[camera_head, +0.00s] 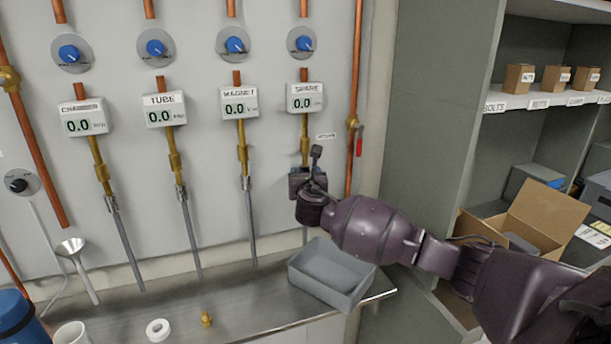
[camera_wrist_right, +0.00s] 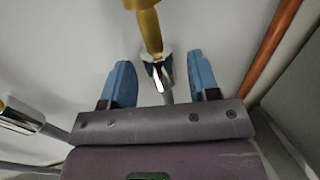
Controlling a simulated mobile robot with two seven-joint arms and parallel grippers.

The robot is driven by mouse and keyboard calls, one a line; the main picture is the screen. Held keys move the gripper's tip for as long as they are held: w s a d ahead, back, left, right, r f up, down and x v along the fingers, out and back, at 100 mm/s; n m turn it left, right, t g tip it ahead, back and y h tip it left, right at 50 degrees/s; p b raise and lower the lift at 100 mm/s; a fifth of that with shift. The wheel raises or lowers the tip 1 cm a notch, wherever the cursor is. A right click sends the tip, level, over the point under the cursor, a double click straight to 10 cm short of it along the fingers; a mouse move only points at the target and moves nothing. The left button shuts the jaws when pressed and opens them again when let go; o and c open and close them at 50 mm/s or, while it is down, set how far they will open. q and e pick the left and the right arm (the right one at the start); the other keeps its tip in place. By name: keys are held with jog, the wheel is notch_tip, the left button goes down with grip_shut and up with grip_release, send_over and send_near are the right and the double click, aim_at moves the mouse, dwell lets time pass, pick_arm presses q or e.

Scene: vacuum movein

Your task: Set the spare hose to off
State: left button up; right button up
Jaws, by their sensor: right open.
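The SPARE line has a blue knob (camera_head: 303,43) on a grey dial at the top and a display (camera_head: 305,97) reading 0.0. Its brass pipe (camera_head: 305,130) runs down behind my right gripper (camera_head: 308,178). In the right wrist view, my right gripper (camera_wrist_right: 161,75) is open. Its blue fingers stand on either side of a silver fitting (camera_wrist_right: 160,70) below the brass pipe (camera_wrist_right: 150,28), and I see a gap on each side. In the head view the gripper hides most of this fitting; a grey hose shows below it. My left gripper is not in view.
The MAGNET line (camera_head: 241,135) runs close on the left, with TUBE and CHAMBER beyond. A copper pipe with a red lever (camera_head: 359,146) stands close on the right. A grey bin (camera_head: 325,290) sits on the metal counter below. Shelves (camera_head: 540,100) are at the right.

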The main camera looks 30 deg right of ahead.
jog(key=v, duration=1)
jog(key=shift+s+a, duration=0.25)
jog(key=shift+s, duration=0.1)
dwell(0.3)
jog(key=w+a+f+m+t+y, duration=0.1)
jog(key=w+a+m+y, duration=0.1)
jog(key=a+m+y, duration=0.45)
jog(key=s+a+f+m+g+y, duration=0.1)
jog(key=s+a+f+m+y, duration=0.4)
jog(key=f+m, duration=0.5)
jog(key=s+f+m+g+h, duration=0.1)
jog(key=s+f+m+g, duration=0.1)
jog(key=s+f+m, duration=0.4)
jog(key=s+f+m+g+h, duration=0.2)
jog(key=s+f+m, duration=0.5)
jog(key=s+f, duration=0.8)
jog(key=s, duration=0.5)
jog(key=shift+s+d, duration=0.2)
jog(key=shift+d, duration=0.2)
